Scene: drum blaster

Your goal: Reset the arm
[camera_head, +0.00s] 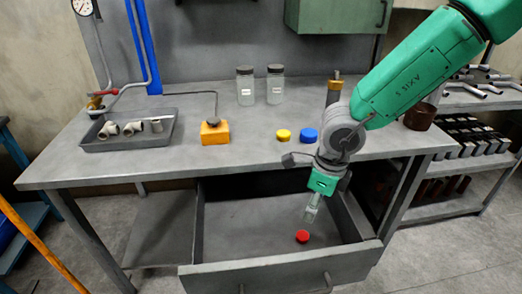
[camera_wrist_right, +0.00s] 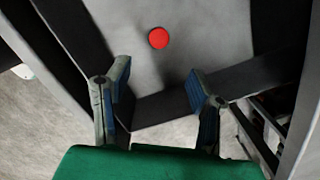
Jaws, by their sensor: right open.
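My right arm (camera_head: 410,72) is green and grey and reaches in from the upper right, over the table's right end. My right gripper (camera_head: 311,212) points down over the open drawer (camera_head: 245,222). In the right wrist view the gripper (camera_wrist_right: 155,100) has its two fingers well apart with nothing between them. A red round cap (camera_head: 302,236) lies on the drawer floor below the fingertips and apart from them. It also shows in the wrist view (camera_wrist_right: 158,38), beyond the fingers. My left gripper is in neither view.
The grey table (camera_head: 190,170) bears a tray (camera_head: 100,141) of pipe fittings, an orange block (camera_head: 214,132), a yellow cap (camera_head: 283,135), a blue cap (camera_head: 308,135) and two jars (camera_head: 245,88). A shelf (camera_head: 470,148) stands at the right. The drawer front (camera_head: 280,268) juts forward.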

